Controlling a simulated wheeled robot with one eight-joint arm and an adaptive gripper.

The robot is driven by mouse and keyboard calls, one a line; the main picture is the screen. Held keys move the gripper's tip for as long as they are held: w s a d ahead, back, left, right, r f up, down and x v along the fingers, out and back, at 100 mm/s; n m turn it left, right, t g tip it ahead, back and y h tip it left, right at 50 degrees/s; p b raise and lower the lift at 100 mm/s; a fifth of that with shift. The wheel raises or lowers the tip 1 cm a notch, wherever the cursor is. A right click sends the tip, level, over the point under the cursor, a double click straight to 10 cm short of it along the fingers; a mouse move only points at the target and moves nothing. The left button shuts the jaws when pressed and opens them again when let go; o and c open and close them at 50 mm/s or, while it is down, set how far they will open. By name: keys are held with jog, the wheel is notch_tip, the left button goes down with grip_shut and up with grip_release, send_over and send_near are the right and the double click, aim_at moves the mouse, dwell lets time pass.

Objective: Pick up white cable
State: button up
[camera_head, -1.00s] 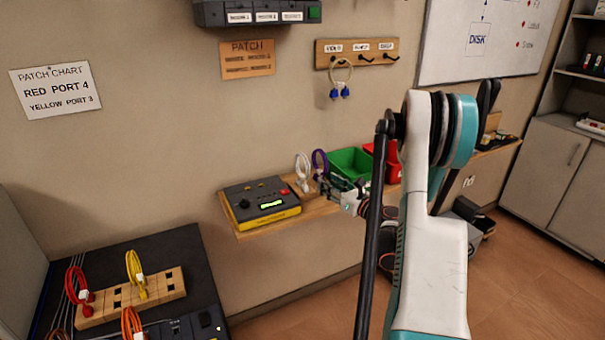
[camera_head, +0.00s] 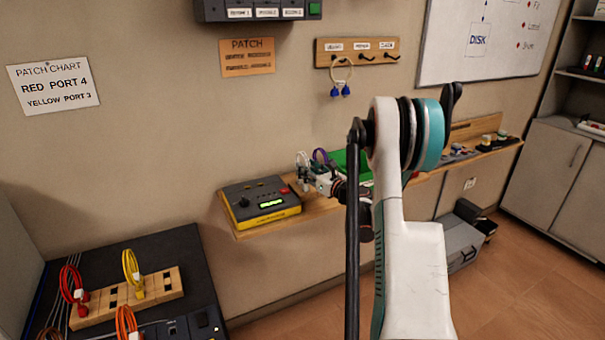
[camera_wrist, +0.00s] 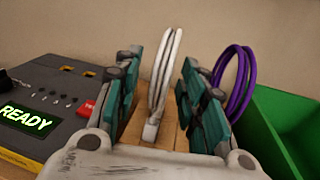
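The white cable (camera_wrist: 162,80) is a coiled loop standing upright on a wooden block, with its white plug end low. In the wrist view it stands between the two fingers of my gripper (camera_wrist: 152,90). The fingers are open on either side of it, with visible gaps, and I see no contact. In the head view my gripper (camera_head: 316,180) is at the wall shelf, right of the tester box, and it partly hides the white cable (camera_head: 302,160).
A purple cable (camera_wrist: 236,82) stands close right of the gripper, beside a green bin (camera_wrist: 288,125). A yellow and grey tester box (camera_wrist: 45,105) reading READY is close on the left. The wooden shelf (camera_head: 310,212) carries these. Red and yellow cables (camera_head: 131,268) stand on the lower-left bench.

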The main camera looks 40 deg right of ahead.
jog(key=shift+c, duration=0.6)
grip_shut()
jog(key=shift+r, duration=0.15)
